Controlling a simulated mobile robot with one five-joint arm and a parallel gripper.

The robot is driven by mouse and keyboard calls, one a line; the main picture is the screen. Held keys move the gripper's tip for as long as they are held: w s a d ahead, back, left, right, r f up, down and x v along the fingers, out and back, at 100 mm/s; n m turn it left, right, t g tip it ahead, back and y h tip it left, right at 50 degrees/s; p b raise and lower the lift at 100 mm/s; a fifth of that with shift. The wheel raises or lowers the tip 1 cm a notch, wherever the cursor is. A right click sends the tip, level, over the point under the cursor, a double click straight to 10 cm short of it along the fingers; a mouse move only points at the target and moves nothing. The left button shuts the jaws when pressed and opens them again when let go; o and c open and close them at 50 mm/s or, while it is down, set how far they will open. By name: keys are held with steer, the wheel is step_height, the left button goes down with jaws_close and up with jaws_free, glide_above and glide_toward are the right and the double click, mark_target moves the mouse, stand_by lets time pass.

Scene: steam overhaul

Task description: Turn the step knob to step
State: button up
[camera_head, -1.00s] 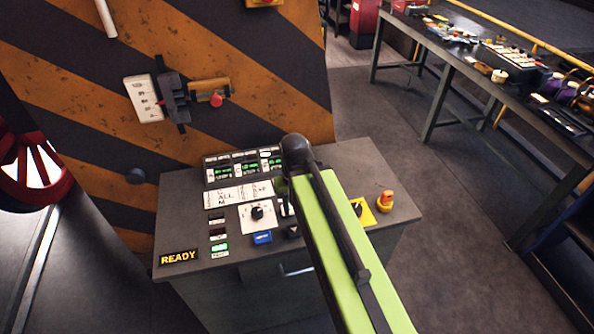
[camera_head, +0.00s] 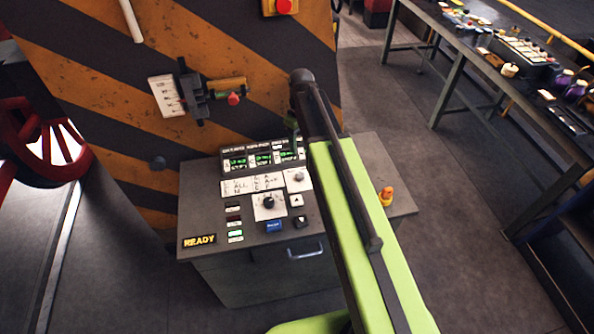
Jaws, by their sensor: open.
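The control desk (camera_head: 196,215) stands against the striped wall. A black rotary knob (camera_head: 268,202) sits on a white plate on its top. A second, smaller knob (camera_head: 298,176) on a white plate lies farther back, close beside my arm. The labels are too small to read, so I cannot tell which is the step knob. My green arm reaches from the bottom right over the desk and hides part of its right side. My gripper's fingers do not show; only a small dark green part shows beside the arm's far end.
Green displays (camera_head: 263,160) stand at the desk's back. A blue button (camera_head: 274,226), a READY sign (camera_head: 199,240) and an orange knob (camera_head: 386,196) are also on the desk. A red wheel (camera_head: 40,150) is at left. A workbench (camera_head: 470,75) stands at right, with clear floor between.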

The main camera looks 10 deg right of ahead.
mark_target(300, 175)
step_height(300, 175, down, 17)
steer(key=b, duration=1.6)
steer(key=shift+f+b, duration=0.15)
steer(key=shift+b, duration=0.25)
